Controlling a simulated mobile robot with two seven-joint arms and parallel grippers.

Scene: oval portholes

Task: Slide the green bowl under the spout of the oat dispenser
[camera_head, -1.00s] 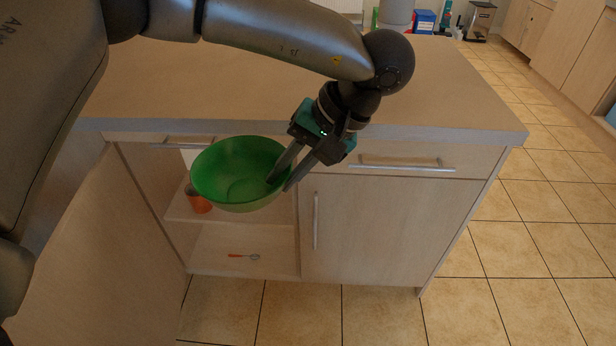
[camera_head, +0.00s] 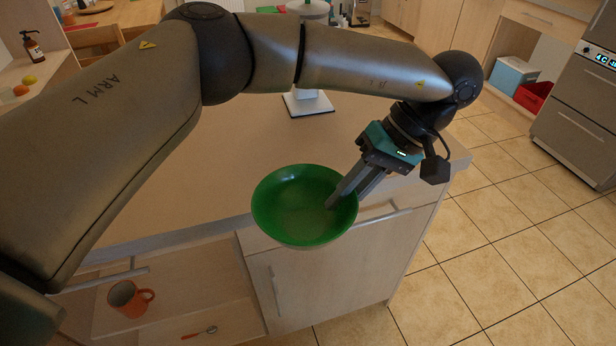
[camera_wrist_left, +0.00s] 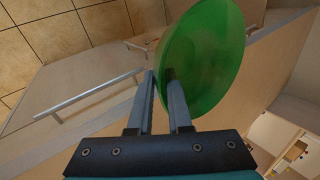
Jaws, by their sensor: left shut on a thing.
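The green bowl (camera_head: 300,208) is held by its right rim in my left gripper (camera_head: 343,196), in front of and near the counter's front edge in the head view. The bowl is upright and looks empty. In the left wrist view the bowl (camera_wrist_left: 210,55) has its wall between the fingers of my left gripper (camera_wrist_left: 162,80). A white and grey appliance with a flat white base (camera_head: 308,103) stands on the counter behind my arm. It may be the oat dispenser; my arm hides its middle, and no spout shows. My right gripper is not in view.
The wooden counter (camera_head: 215,175) has a broad clear top. A drawer handle (camera_head: 385,217) sticks out at the front. A soap bottle (camera_head: 34,46) stands far left.

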